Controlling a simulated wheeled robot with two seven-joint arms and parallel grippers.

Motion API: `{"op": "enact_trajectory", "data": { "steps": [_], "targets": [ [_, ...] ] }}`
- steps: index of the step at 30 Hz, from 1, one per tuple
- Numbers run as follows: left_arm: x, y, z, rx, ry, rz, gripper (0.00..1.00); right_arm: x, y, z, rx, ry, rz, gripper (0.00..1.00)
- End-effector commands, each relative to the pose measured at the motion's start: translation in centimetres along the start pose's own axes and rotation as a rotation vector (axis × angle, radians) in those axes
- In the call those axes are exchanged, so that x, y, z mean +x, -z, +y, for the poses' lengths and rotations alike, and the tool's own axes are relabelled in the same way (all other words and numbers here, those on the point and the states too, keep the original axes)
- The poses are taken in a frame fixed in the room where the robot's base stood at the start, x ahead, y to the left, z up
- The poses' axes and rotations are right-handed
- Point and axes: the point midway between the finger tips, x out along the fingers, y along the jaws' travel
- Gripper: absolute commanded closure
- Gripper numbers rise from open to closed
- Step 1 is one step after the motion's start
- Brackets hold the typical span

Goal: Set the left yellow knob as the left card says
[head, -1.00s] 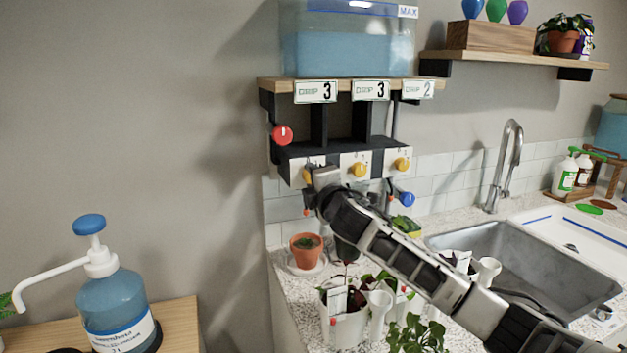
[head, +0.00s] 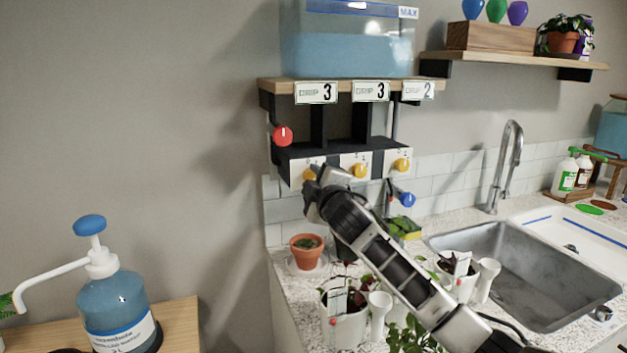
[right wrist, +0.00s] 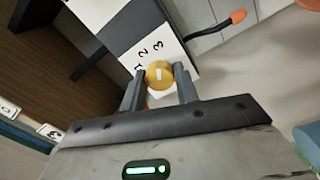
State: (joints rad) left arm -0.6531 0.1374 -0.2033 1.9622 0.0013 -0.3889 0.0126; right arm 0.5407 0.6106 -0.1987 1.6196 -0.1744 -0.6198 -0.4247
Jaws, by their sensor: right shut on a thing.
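I cannot tell for sure which digit the mark points to. My left gripper is not in view.
Two more yellow knobs, middle (head: 359,171) and right (head: 402,165), sit close by, under cards reading 3 and 2. A red knob (head: 283,136) and a blue one (head: 407,199) flank the rack. Potted plants stand on the counter below, left of the sink (head: 540,285).

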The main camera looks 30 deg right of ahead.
Motion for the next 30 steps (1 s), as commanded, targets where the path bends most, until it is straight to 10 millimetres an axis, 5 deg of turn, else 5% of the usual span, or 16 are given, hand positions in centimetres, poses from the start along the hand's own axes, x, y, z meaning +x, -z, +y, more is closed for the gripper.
{"op": "enact_trajectory", "data": {
  "steps": [10,11,13,23,30],
  "targets": [
    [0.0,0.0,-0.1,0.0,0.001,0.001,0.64,0.0,0.0,-0.1,0.006,0.002,0.0,0.92],
    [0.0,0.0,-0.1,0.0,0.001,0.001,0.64,0.0,0.0,-0.1,0.006,0.002,0.0,0.61],
    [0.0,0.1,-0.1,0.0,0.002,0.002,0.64,0.0,0.0,-0.1,0.005,0.002,0.0,0.48],
    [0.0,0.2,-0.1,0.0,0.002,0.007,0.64,-0.3,0.0,-0.1,0.003,0.001,0.0,0.48],
    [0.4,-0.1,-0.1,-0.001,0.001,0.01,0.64,-3.7,-0.1,-0.3,0.001,0.002,0.001,0.48]
  ]
}}
